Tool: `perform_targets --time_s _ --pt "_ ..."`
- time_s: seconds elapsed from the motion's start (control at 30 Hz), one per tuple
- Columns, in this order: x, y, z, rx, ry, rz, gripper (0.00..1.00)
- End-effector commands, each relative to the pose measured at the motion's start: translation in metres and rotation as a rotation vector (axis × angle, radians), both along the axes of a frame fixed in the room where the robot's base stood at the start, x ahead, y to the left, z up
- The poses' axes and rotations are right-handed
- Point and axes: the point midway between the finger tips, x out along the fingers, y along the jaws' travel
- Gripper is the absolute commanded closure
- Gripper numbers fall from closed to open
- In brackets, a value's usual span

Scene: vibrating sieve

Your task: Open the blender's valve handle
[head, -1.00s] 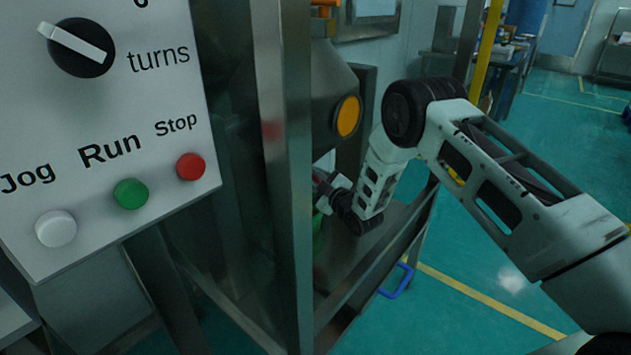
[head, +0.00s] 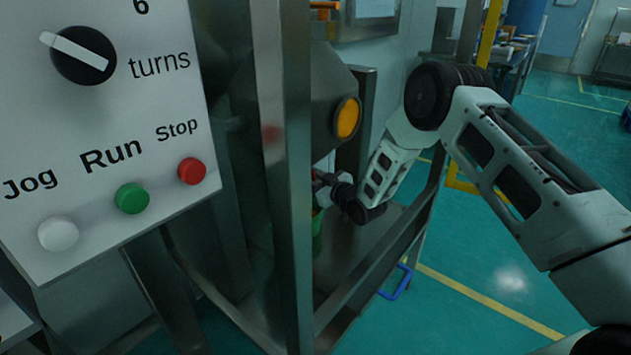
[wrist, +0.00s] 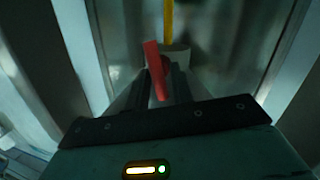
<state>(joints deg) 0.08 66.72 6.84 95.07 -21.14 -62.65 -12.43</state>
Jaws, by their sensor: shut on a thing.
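A red bar-shaped handle (wrist: 154,68) stands between the fingers of my gripper (wrist: 165,82) in the wrist view, leaning with its top to the left. My gripper is shut on this handle. A pale round fitting (wrist: 177,58) is just behind the fingertips. In the head view my wrist reaches in behind the steel post, below the dark hopper body of the blender (head: 325,95). The post hides most of the fingers and the handle there.
A control panel (head: 95,200) with a knob and white, green and red buttons fills the left. A steel frame post (head: 290,190) stands between the panel and my arm. A green object (head: 317,222) shows below my wrist. A blue loop (head: 397,283) hangs at the frame's lower right.

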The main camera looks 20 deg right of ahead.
Motion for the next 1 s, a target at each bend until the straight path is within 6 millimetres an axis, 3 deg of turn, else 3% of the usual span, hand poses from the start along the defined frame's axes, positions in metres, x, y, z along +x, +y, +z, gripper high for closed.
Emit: perform_targets --time_s 0.4,0.97,1.0 --pt "0.0004 -0.0012 0.0006 0.171 0.126 0.001 0.99" --pt "0.0005 -0.0011 0.0004 0.199 0.148 0.001 0.99" --pt "0.0005 -0.0011 0.0004 0.199 0.148 0.001 0.74"
